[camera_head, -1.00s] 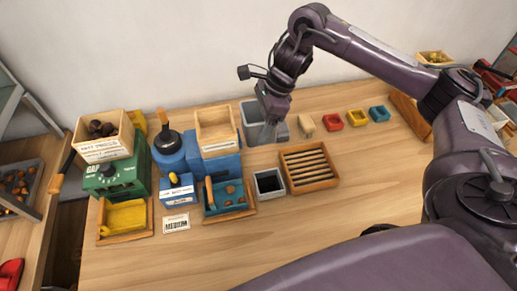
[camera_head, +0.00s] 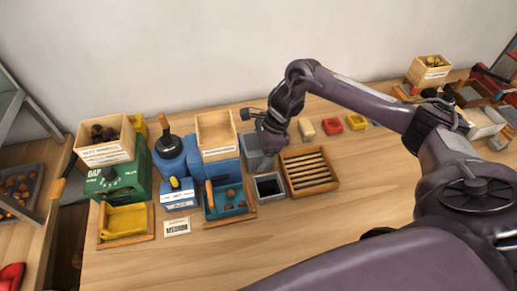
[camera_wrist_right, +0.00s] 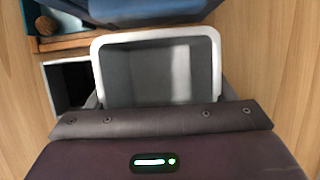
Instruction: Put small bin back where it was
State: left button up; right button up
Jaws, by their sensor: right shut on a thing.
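A grey bin with a pale rim (camera_head: 254,158) is at the back of the table, right of the blue machine, partly hidden by my right arm. My right gripper (camera_head: 271,142) is shut on it. In the right wrist view the bin (camera_wrist_right: 140,78) looks empty, its rim running across the middle; the fingertips are hidden. I cannot tell whether its base touches the table. A smaller grey box with a dark inside (camera_head: 268,185) stands in front of it and shows at the left of the wrist view (camera_wrist_right: 68,82). My left gripper is not in view.
The blue machine (camera_head: 170,155) with a wooden hopper (camera_head: 216,130) stands close on the left. A slatted wooden tray (camera_head: 309,172) is close on the right. Red (camera_head: 333,124) and yellow (camera_head: 355,122) dishes lie behind it. The table's front right is clear.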

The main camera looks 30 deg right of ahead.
jog(key=shift+f, duration=0.1)
jog(key=o, duration=1.5)
jog(key=shift+c, duration=0.2)
jog(key=shift+r, duration=0.2)
jog(key=shift+d+r, duration=0.15)
jog(key=shift+r, duration=0.05)
jog(key=b+v, duration=0.1)
jog(key=v, duration=1)
jog(key=shift+r, duration=0.25)
